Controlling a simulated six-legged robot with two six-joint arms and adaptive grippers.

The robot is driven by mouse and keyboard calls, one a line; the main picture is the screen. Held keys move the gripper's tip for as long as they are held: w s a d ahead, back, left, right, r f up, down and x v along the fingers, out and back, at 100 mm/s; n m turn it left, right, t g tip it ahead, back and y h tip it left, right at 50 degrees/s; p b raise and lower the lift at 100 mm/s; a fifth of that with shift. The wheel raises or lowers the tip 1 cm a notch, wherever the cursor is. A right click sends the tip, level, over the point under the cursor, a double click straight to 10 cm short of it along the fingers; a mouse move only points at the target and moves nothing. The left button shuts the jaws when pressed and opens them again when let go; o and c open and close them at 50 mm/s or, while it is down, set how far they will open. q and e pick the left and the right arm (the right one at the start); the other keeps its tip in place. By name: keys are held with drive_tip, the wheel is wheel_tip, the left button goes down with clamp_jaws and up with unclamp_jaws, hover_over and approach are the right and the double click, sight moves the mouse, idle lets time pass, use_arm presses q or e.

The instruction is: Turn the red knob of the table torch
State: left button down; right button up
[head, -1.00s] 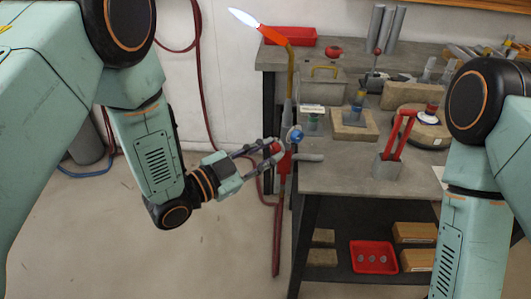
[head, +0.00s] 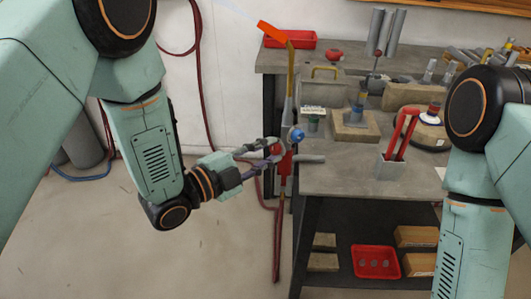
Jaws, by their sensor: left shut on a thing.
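The table torch (head: 290,85) stands at the left edge of the workbench, with a gold neck and an orange tip (head: 273,31). No bright flame shows at the tip, only a very faint pale streak. A blue knob (head: 297,135) sits on the right of its body. The red knob (head: 276,149) is on the left side, partly hidden by fingers. My left gripper (head: 270,152) comes from the left and is shut on the red knob. My right arm shows at the right, but its gripper is out of view.
The workbench (head: 340,180) holds a grey block with red-handled tool (head: 392,165), stone blocks (head: 353,131) and a red tray (head: 290,39) at the back. A red bin (head: 375,262) is on the lower shelf. A red hose hangs below the torch.

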idle(0.4)
use_arm(q)
drive_tip(key=c, duration=1.1)
unclamp_jaws()
drive_tip(key=shift+v, duration=6)
drive_tip(key=shift+d, duration=0.1)
